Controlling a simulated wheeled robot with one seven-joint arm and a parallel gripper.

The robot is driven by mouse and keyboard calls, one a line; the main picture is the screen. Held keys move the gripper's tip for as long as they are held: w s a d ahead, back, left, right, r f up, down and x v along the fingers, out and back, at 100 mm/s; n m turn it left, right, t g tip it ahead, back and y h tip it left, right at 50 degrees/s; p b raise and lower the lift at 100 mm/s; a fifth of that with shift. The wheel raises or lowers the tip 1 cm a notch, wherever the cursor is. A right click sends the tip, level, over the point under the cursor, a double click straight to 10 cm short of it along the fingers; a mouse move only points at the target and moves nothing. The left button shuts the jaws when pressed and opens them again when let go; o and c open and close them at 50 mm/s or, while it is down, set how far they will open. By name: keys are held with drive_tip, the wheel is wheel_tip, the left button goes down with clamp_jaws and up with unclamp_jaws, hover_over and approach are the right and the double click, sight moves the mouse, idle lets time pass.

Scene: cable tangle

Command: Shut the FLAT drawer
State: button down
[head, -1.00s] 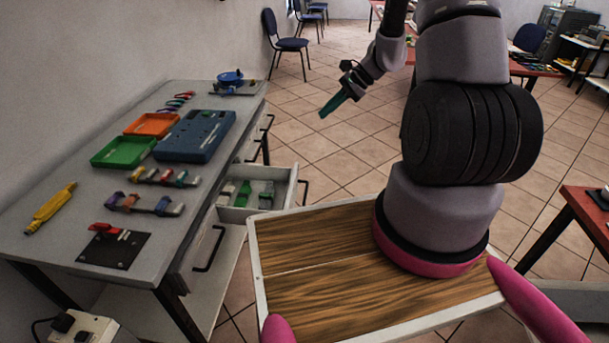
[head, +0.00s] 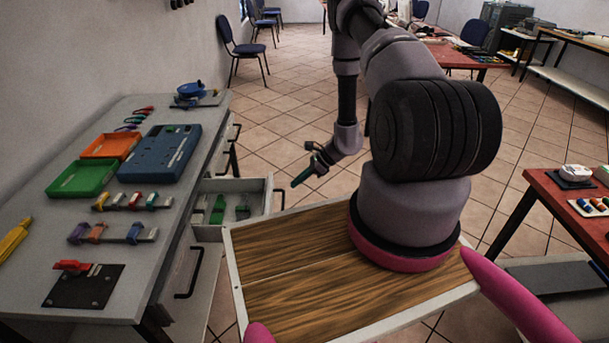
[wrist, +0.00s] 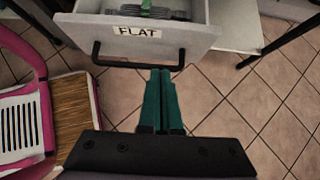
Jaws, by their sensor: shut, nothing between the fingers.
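The FLAT drawer (head: 237,188) stands pulled out of the grey workbench in the head view, with green and grey items inside. In the wrist view its grey front (wrist: 200,40) carries a white label reading FLAT (wrist: 137,31) and a black bar handle (wrist: 135,65). My gripper (head: 297,182) has green fingers, which are shut with nothing between them. In the head view it is to the right of the drawer's front, apart from it. In the wrist view the fingertips (wrist: 160,72) overlap the handle's right part; I cannot tell whether they touch it.
The workbench (head: 130,270) bears a blue case (head: 160,152), an orange tray (head: 112,145), a green tray (head: 82,178) and several connectors. Another closed drawer handle (head: 190,275) is nearer. Tiled floor (head: 300,120) lies open beyond my arm. A red table (head: 560,195) stands at the right.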

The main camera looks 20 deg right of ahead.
drive_tip(key=a, duration=0.1)
drive_tip(key=w+a+f, duration=0.1)
drive_tip(key=a, duration=0.1)
drive_tip(key=a+f, duration=0.1)
drive_tip(key=a, duration=0.1)
drive_tip(key=shift+w+f, duration=0.15)
drive_tip(key=shift+w, duration=0.1)
drive_tip(key=shift+w+a, duration=0.2)
drive_tip(key=shift+a, duration=0.3)
drive_tip(key=w+a, duration=0.2)
drive_tip(key=a, duration=0.5)
drive_tip(key=w+a, duration=0.3)
drive_tip(key=a, duration=0.5)
drive_tip(key=w+a, duration=0.2)
drive_tip(key=a, duration=0.6)
drive_tip(key=shift+w+a, duration=0.1)
drive_tip(key=shift+w, duration=0.15)
drive_tip(key=shift+w+a, duration=0.1)
drive_tip(key=shift+a, duration=0.2)
